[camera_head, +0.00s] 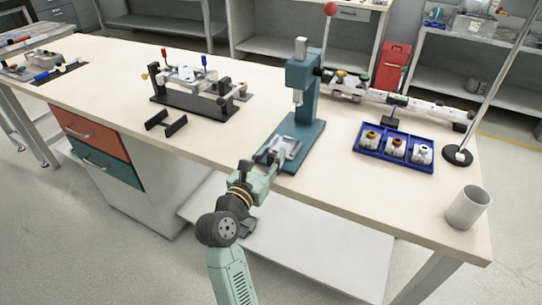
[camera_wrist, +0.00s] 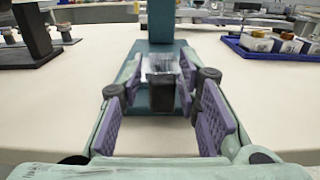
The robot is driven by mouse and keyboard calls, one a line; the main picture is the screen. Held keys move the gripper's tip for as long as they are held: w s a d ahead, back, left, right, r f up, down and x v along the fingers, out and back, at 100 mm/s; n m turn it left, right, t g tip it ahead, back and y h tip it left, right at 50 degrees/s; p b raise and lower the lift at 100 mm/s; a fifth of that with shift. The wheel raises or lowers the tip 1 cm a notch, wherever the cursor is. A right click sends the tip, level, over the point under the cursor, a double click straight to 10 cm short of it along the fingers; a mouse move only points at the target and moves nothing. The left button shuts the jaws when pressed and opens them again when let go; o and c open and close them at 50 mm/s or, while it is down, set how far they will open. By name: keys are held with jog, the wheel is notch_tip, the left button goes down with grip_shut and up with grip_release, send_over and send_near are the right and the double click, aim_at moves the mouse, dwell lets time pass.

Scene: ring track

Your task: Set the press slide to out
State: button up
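The teal press (camera_head: 304,90) stands near the front edge of the bench. Its slide, a silvery plate (camera_head: 287,146), lies low on the press base, in front of the column. In the wrist view the slide (camera_wrist: 161,63) shows pale and shiny, with a dark block like a handle (camera_wrist: 162,94) at its near end. My gripper (camera_head: 272,158) is at the front of the press base. In the wrist view its purple-padded fingers (camera_wrist: 160,90) stand apart on both sides of the dark block, with gaps visible. My gripper partly hides the slide's near end in the head view.
A blue tray (camera_head: 365,152) with several small white parts is right of the press. A grey cup (camera_head: 468,207) and a stand with a round black base (camera_head: 457,156) are further right. A black fixture (camera_head: 190,100) is left. Bench between fixture and press is clear.

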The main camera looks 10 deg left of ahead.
jog(key=shift+o, duration=0.7)
jog(key=shift+w+d, duration=0.1)
jog(key=v, duration=1.2)
jog(key=shift+r, duration=0.1)
